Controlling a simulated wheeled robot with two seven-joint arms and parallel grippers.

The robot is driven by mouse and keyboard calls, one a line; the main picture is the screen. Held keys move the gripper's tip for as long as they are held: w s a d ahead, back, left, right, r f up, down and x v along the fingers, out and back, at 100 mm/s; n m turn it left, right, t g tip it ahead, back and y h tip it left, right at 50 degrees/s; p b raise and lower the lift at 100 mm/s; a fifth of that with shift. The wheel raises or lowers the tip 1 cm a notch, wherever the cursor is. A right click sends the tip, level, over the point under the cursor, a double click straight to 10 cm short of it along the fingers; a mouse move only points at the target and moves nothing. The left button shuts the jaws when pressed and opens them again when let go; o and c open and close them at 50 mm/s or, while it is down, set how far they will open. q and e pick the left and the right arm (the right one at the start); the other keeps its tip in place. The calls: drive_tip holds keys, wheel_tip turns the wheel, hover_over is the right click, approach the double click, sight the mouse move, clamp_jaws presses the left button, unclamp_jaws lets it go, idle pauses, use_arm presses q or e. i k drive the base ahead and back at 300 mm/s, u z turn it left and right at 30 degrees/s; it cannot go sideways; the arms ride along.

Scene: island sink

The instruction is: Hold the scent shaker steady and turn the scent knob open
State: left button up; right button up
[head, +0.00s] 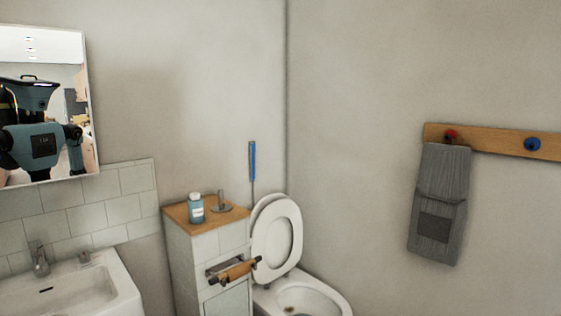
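A small blue-green bottle (196,212) with a pale cap and a white label stands upright on the wooden top of a narrow white cabinet. It looks like the scent shaker, but it is too small here to be sure. Its cap (195,196) may be the scent knob; I cannot tell whether it is open or shut. Neither of my grippers is in view, and nothing touches the bottle.
The cabinet top (176,211) also holds a grey metal stand (221,203). A roll holder (234,271) sticks out of its front. A toilet (276,237) with raised lid is at right, a sink (70,292) at left. A mirror (42,100) reflects my body. A grey towel (440,200) hangs right.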

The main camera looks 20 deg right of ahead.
sight(195, 195)
drive_tip(key=z, duration=0.8)
drive_tip(key=i, duration=1.2)
drive_tip(key=u, duration=0.6)
drive_tip(key=i, duration=1.15)
drive_tip(key=u, duration=1.15)
